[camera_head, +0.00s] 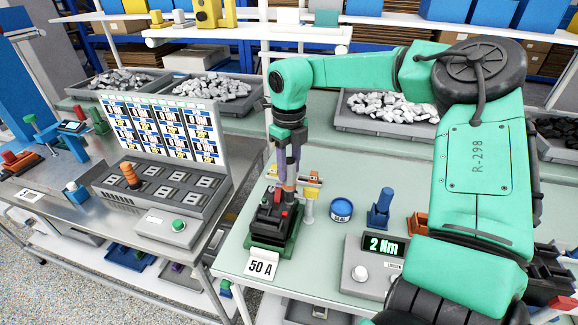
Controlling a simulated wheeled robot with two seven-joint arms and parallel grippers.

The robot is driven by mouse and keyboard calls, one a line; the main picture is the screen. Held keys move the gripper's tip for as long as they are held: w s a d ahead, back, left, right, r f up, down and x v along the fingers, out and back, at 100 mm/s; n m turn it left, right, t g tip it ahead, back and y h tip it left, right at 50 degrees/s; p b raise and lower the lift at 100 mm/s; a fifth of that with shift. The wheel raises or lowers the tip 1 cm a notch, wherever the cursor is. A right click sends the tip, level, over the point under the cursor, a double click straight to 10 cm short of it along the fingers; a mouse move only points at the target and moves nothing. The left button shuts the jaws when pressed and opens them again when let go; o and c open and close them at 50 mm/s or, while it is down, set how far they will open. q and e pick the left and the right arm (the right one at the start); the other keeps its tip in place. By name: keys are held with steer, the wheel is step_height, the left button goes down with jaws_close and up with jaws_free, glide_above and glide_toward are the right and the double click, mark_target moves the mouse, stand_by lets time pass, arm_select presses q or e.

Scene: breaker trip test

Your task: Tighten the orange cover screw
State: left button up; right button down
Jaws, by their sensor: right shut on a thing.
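The breaker has red parts on top and sits in a green holder (285,243) behind a "50 A" card. A display box (376,262) to the right reads "2 Nm". My left gripper is not in view.
A blue round tin (341,210) and a blue upright piece (381,208) stand right of the breaker. A panel (160,190) with an orange-handled piece (130,175) stands on the left bench. Grey bins of metal parts (385,126) line the back.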

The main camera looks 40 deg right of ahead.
steer(key=shift+r+p, duration=1.85)
steer(key=shift+r, duration=1.2)
steer(key=shift+f, duration=0.1)
